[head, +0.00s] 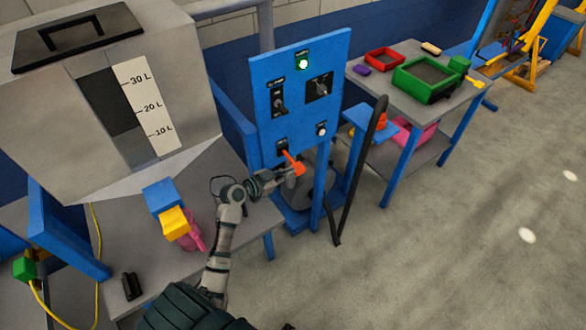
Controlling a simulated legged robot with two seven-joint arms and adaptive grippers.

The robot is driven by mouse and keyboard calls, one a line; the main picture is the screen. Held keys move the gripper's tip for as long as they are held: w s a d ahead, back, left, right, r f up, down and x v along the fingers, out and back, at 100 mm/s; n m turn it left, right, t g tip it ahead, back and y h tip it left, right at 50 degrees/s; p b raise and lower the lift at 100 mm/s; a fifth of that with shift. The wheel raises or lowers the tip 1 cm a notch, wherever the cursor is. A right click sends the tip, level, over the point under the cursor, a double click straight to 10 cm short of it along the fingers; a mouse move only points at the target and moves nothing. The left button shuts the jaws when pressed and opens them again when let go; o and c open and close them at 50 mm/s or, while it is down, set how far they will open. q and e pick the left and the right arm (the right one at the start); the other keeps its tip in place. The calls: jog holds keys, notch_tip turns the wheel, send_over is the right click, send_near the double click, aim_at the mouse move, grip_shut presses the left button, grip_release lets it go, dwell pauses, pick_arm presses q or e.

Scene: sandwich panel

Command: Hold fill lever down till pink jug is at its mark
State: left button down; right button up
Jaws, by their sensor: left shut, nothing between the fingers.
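An orange lever (288,156) sticks out from the lower part of the blue panel (310,120); I take it to be the fill lever. My left gripper (294,171) is shut and empty at the lever's outer end; I cannot tell whether it touches it. A pink object (195,240), probably the pink jug, is partly hidden under a yellow and blue spout-like block (173,220) on the grey bench. Its mark and its fill level cannot be made out. My right gripper is not in view.
A grey tank (195,65) with a litre scale (148,108) stands at the left. A green light (303,63) glows on the panel. A side table (464,100) holds red and green trays. A black hose-like strip (350,190) stands right of the panel. Open floor lies right.

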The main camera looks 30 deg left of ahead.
pick_arm(q)
jog(key=v, duration=0.5)
jog(key=shift+a, duration=0.1)
jog(key=shift+f, duration=0.1)
dwell(0.3)
